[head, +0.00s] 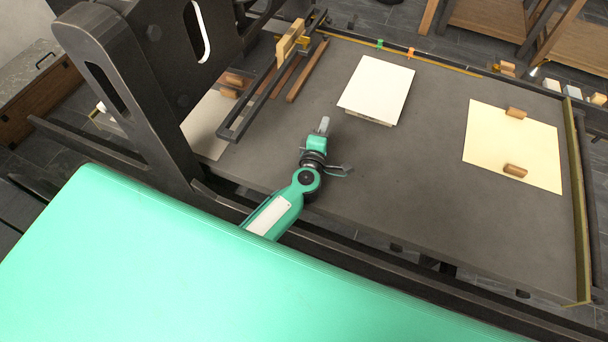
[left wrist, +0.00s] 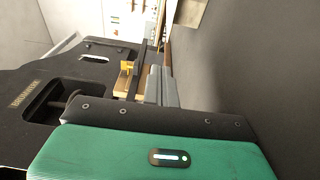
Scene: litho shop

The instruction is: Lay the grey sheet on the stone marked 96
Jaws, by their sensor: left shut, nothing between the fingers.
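A pale grey sheet (head: 207,124) lies at the left of the dark table, partly hidden behind the black press frame, with small wooden blocks (head: 232,82) on it. A white sheet (head: 377,88) lies at the table's middle back, on top of something whose edge shows below it. A cream sheet (head: 508,145) lies at the right under two wooden blocks. I can read no mark 96 on anything. My left gripper (head: 324,125) is shut and empty over the table, between the grey and white sheets; its fingers also show in the left wrist view (left wrist: 160,86). My right gripper is out of view.
The black press frame (head: 130,100) stands at the left, with dark rails and a wooden piece (head: 290,38) on the table. It also fills the left of the wrist view (left wrist: 70,75). A yellowish strip (head: 577,190) edges the table's right. Bare table (head: 420,190) lies in front.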

